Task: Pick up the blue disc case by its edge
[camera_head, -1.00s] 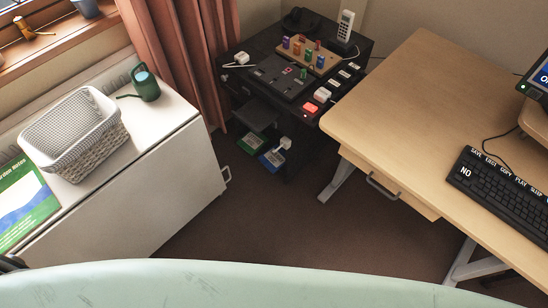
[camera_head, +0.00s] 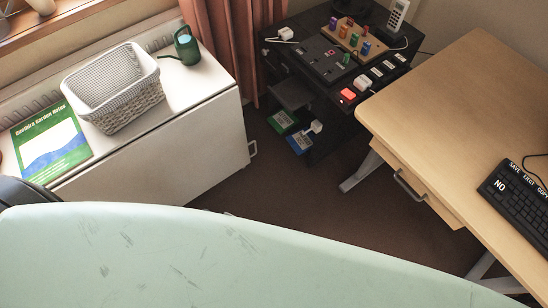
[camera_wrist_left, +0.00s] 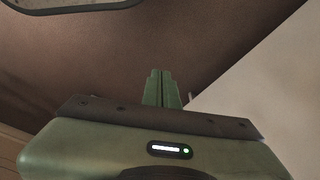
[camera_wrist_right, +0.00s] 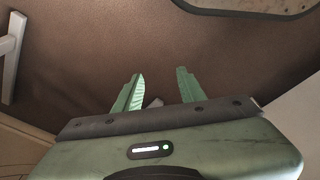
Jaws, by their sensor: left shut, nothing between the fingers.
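A blue case (camera_head: 299,143), which looks like the blue disc case, sits low at the front of the black cart, in the head view. It is beside a green case (camera_head: 282,121). A white object (camera_head: 315,127) shows at its upper right edge. The case is small here, and its contents cannot be told. Neither gripper shows in the head view. My left gripper (camera_wrist_left: 161,73) is shut and empty over brown floor in its wrist view. My right gripper (camera_wrist_right: 160,77) has its fingers apart with nothing clearly between them. Neither wrist view shows the blue case.
The black cart (camera_head: 312,78) carries a peg board, a phone and sockets. A wooden desk (camera_head: 470,100) with a keyboard (camera_head: 520,195) stands right. A white cabinet (camera_head: 170,145) with a basket (camera_head: 112,92) and watering can (camera_head: 186,46) stands left. Brown floor (camera_head: 290,190) is open between.

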